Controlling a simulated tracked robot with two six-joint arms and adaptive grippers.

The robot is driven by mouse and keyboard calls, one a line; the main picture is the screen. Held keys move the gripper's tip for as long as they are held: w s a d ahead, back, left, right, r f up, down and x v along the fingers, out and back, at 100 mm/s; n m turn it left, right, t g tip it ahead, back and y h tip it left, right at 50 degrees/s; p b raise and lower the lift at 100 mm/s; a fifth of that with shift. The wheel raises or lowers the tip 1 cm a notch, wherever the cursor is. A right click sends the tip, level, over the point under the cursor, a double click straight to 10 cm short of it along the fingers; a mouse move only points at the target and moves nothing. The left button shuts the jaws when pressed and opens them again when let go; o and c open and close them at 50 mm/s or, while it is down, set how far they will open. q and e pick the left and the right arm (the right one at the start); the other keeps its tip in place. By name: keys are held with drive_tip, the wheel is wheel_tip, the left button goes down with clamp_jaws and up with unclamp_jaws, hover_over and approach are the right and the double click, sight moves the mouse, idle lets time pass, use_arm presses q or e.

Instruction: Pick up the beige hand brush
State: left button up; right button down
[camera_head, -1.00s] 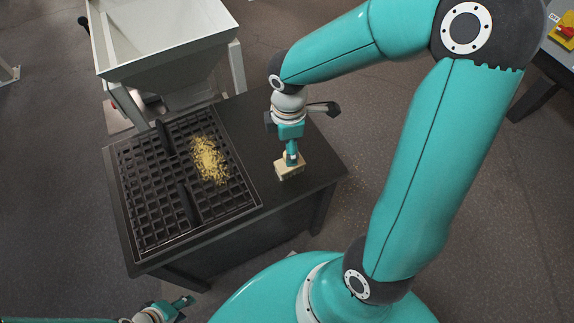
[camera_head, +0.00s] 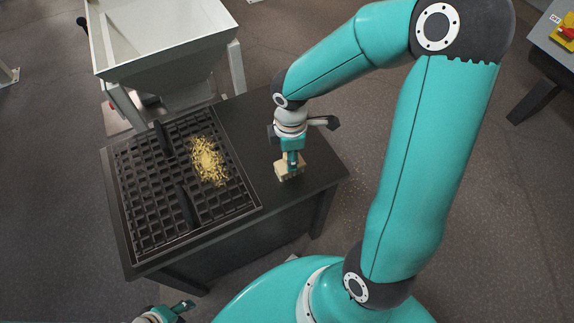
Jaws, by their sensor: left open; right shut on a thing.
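The beige hand brush (camera_head: 285,175) is at the right part of the dark table, beside the black grid. My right gripper (camera_head: 292,165) comes down on it from above and is shut on it, hiding part of its top. I cannot tell whether the brush touches the table or is slightly above it. My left gripper (camera_head: 184,306) is open and empty at the bottom edge of the view, low in front of the table and well apart from the brush.
The black grid (camera_head: 150,205) fills the table's left part, with upright dark plates and a pile of yellowish shavings (camera_head: 208,162). A pale hopper (camera_head: 170,55) stands behind. The dark tabletop (camera_head: 320,165) right of the brush is clear.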

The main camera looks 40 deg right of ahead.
drive_tip(key=shift+r, duration=0.1)
wheel_tip(320, 180, up, 20)
drive_tip(key=p, duration=0.5)
